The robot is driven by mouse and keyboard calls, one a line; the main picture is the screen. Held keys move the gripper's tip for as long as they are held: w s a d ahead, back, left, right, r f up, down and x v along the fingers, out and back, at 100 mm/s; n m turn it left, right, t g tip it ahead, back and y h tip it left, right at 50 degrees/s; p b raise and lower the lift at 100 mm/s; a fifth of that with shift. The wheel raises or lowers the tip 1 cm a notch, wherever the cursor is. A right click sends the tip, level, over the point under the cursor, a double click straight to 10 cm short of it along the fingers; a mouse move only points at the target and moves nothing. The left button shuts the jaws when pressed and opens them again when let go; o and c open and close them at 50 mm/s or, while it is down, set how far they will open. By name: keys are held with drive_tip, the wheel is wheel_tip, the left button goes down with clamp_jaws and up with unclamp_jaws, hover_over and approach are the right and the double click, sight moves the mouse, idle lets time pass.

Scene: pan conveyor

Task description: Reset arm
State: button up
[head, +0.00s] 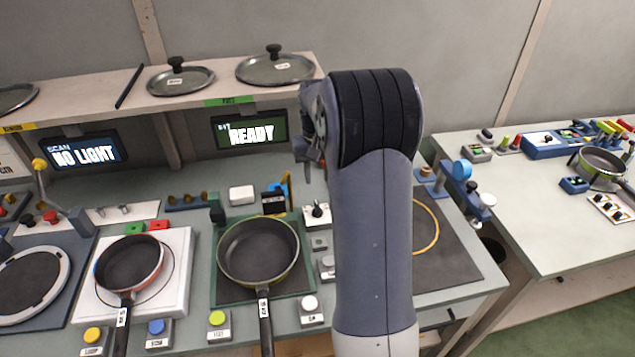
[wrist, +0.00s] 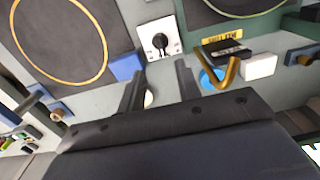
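My arm rises through the middle of the head view, and my gripper (head: 312,150) is mostly hidden behind it, high over the bench. In the wrist view my gripper (wrist: 158,76) shows two dark fingers standing apart with nothing between them. Just beyond the fingertips is a white box with a black knob (wrist: 158,42), which also shows in the head view (head: 317,214). The fingers do not visibly touch anything.
A dark pan (head: 258,250) sits on the green-edged station and a red pan (head: 130,263) on the white station. Lids (head: 275,69) rest on the shelf. Screens read "READY" (head: 250,132) and "NO LIGHT" (head: 85,153). A side table (head: 530,210) stands right, with a gap between.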

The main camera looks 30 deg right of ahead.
sight(317, 206)
idle(0.3)
wheel_tip(317, 206, down, 11)
drive_tip(key=shift+r+p, duration=0.1)
drive_tip(key=shift+p, duration=0.4)
idle(0.5)
